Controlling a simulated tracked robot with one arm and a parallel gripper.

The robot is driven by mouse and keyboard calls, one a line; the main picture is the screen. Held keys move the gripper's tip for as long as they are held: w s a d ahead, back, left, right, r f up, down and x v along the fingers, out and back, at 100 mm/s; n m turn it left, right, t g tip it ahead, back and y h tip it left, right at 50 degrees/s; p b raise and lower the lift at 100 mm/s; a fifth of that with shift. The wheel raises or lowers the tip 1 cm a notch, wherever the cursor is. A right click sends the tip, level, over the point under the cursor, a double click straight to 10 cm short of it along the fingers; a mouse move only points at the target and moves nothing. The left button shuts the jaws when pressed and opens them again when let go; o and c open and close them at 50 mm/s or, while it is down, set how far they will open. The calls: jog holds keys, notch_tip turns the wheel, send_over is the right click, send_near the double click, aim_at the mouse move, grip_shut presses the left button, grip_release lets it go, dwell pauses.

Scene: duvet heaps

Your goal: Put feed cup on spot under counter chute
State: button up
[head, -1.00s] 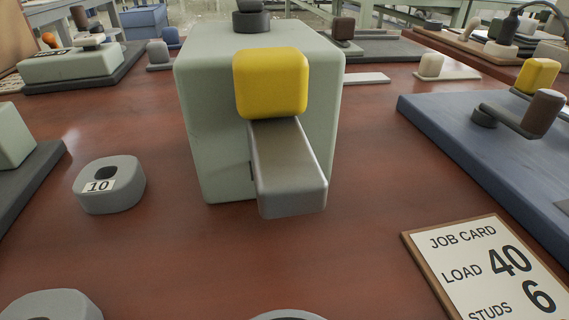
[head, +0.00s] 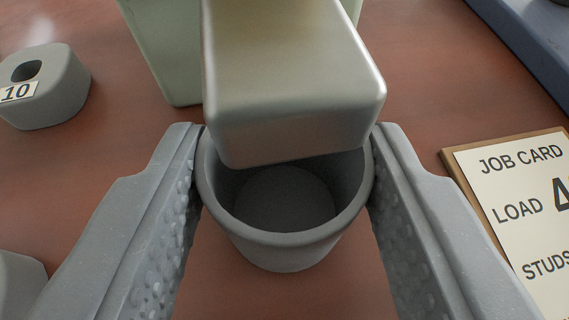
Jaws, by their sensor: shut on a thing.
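The grey feed cup (head: 285,250) is upright and looks empty inside. My gripper (head: 287,165) is shut on it, with one grey finger against its left side and one against its right. The silver counter chute (head: 295,85) juts toward me from the pale green counter (head: 160,50). The chute's near end covers the far part of the cup's rim in this view. I cannot tell whether the cup's base touches the table. The spot itself is not visible.
A grey weight labelled 10 (head: 45,85) stands at the left, and part of another grey piece (head: 18,285) shows at the lower left. The job card (head: 515,200) lies at the right. A blue slab (head: 530,35) is at the upper right. Bare red-brown table (head: 430,90) lies between.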

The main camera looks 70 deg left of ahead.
jog(key=o, duration=1)
jog(key=p+v, duration=0.4)
jog(key=v, duration=0.8)
jog(key=shift+d, duration=0.1)
